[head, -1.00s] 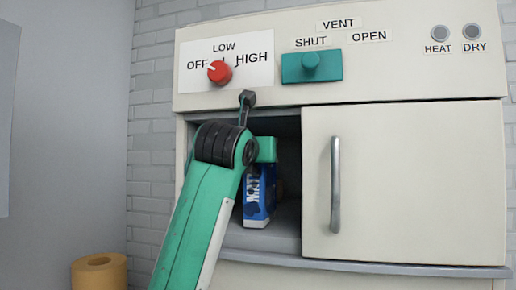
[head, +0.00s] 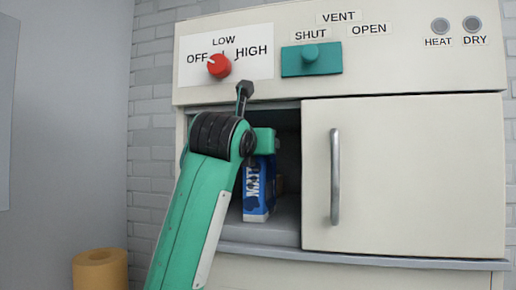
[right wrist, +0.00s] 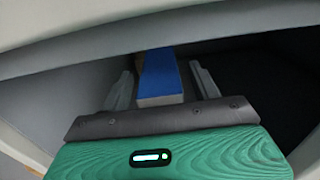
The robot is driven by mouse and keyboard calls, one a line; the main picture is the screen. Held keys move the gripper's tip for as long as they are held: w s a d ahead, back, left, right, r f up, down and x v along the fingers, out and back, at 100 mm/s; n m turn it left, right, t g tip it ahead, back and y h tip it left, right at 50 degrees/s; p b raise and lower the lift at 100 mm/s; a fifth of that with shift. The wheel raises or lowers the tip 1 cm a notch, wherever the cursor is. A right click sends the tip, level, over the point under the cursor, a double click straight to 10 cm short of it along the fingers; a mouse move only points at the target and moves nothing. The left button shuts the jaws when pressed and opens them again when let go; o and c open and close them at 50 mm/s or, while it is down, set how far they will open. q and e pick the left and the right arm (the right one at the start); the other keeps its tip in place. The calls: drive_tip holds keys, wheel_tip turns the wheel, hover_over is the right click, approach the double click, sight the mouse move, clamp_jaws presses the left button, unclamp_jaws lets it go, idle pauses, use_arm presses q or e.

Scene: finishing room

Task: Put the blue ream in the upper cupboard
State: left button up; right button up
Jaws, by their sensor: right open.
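The blue ream (head: 259,190), blue with white lettering and a pale lower edge, stands upright inside the open left part of the cupboard (head: 288,220), on its grey floor. My right gripper (right wrist: 161,73) is open inside the cupboard in the right wrist view. Its two fingers lie on either side of the blue ream (right wrist: 162,72), with gaps visible beside it. In the head view my green arm covers part of the opening and hides the fingers. My left gripper is not in view.
A pale door (head: 415,180) with a vertical handle (head: 335,178) covers the right part of the cupboard. A red knob (head: 219,66) and a teal vent slider (head: 311,60) sit above. A small brown thing behind the ream is mostly hidden. A tan roll (head: 100,270) stands lower left.

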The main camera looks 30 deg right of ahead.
drive_tip(key=b+v, duration=0.3)
drive_tip(key=v, duration=0.8)
drive_tip(key=shift+b, duration=0.35)
drive_tip(key=shift+d, duration=0.1)
